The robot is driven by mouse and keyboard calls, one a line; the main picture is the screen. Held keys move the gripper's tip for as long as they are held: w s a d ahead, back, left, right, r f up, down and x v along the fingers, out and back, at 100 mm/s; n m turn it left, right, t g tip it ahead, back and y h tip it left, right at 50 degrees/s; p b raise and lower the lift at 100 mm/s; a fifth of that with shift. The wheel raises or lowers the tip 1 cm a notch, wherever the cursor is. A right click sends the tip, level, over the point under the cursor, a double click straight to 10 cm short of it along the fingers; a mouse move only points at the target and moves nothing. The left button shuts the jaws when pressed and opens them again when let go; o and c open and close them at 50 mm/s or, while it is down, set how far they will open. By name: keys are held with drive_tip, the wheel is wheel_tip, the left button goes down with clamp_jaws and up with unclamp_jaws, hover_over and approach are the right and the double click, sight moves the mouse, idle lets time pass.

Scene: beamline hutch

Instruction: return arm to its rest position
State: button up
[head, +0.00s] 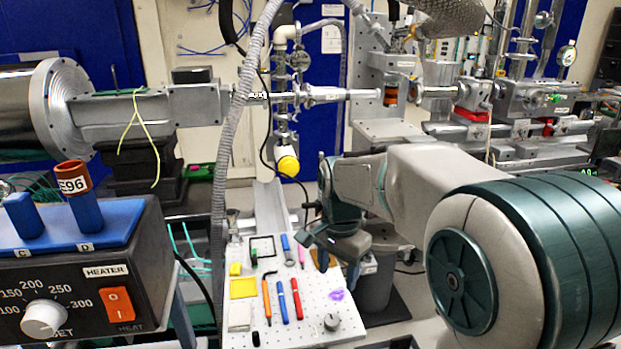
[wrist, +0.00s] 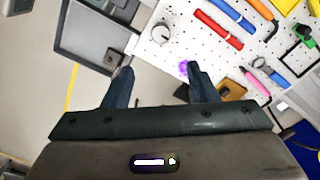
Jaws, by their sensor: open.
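My gripper (wrist: 157,74) is open, with two dark blue fingers apart and nothing between them in the wrist view. In the head view my gripper (head: 335,262) hangs over the right edge of the white perforated board (head: 240,315). My arm reaches in from the right of the head view, bent, with its wrist above the board's right side. The fingertips are partly hidden in the head view.
On the board lie red and blue pens (head: 296,298), an orange tool (head: 266,302), a yellow block (head: 243,288) and a grey knob (head: 331,322). A heater box (head: 90,270) stands at left. Beamline pipes (head: 320,94) run behind my arm.

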drive_tip(key=s+d+n+t+p, duration=0.1)
drive_tip(key=s+d+n, duration=0.2)
drive_tip(key=s, duration=0.5)
drive_tip(key=s+d+n+t, duration=0.1)
drive_tip(key=s+d+n, duration=0.3)
drive_tip(key=s, duration=0.5)
drive_tip(key=shift+d+n+t+p, duration=0.25)
drive_tip(key=shift+n+t+p, duration=0.15)
drive_tip(key=shift+n, duration=0.5)
